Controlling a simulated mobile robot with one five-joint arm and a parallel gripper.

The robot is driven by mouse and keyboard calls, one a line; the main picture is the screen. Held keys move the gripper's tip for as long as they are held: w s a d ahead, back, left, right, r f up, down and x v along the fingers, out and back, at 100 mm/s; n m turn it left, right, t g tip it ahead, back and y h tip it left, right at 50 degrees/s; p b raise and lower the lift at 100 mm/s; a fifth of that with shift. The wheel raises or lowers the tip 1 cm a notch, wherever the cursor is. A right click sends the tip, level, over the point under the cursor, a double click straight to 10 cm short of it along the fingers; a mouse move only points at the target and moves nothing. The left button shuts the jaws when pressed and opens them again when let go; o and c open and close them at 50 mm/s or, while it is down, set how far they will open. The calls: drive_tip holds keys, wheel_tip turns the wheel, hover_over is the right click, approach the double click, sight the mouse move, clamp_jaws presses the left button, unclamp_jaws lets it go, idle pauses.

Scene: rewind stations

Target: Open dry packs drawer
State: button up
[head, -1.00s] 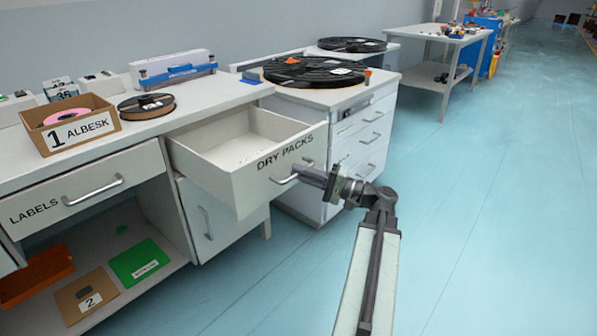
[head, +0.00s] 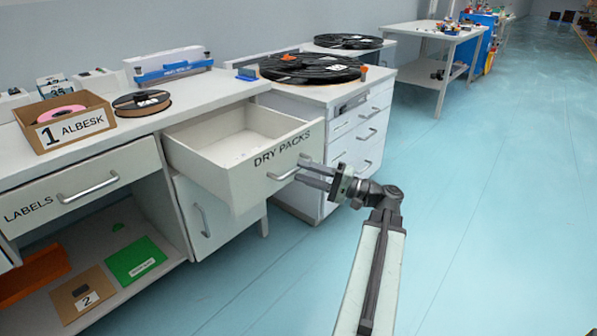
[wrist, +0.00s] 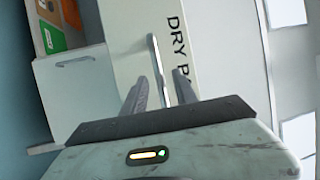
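The DRY PACKS drawer (head: 235,179) stands pulled out of the bench in the head view, and its visible inside is empty. Its bar handle (head: 289,171) is on the front face, below the lettering. My gripper (head: 302,172) is just in front of the drawer face, at the right end of the handle. In the wrist view the two fingers of my gripper (wrist: 160,95) are apart. The handle (wrist: 158,66) shows between them, and the drawer front (wrist: 215,60) fills the middle of the view. I cannot tell whether a finger touches the handle.
A LABELS drawer (head: 85,189) is shut at left, above an open shelf with a green card (head: 136,260). The floor at right (head: 490,200) is clear.

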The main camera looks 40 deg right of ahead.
drive_tip(key=v, duration=0.5)
drive_tip(key=shift+s+f+b, duration=0.1)
drive_tip(key=shift+s+b, duration=0.05)
drive_tip(key=shift+b, duration=0.2)
